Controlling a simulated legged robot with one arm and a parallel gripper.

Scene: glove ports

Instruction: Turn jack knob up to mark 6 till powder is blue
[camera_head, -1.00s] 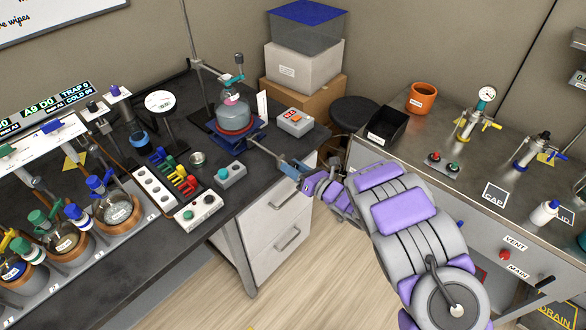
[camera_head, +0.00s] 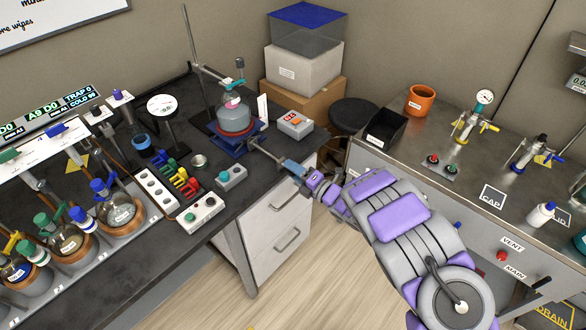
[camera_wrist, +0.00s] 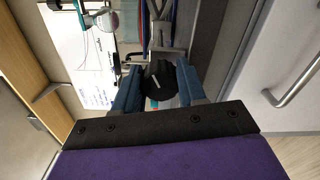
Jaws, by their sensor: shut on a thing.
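The blue lab jack (camera_head: 228,147) stands at the back of the dark bench, with a grey-red vessel (camera_head: 235,119) on top. A rod runs from the jack toward the front right. My gripper (camera_head: 287,164) is at its end, near the drawer edge. In the wrist view, the black jack knob (camera_wrist: 158,84) with a white pointer line sits between the blue fingers of my gripper (camera_wrist: 158,90), which are shut on it. The round flask also shows there (camera_wrist: 104,20). The powder's colour and the mark numbers are too small to tell.
A red-buttoned box (camera_head: 295,124) stands right of the jack, and a grey box with a teal button (camera_head: 231,176) in front. A white card (camera_head: 262,106) stands beside the jack. A metal bench with a black bin (camera_head: 386,128) lies to the right. Floor between benches is clear.

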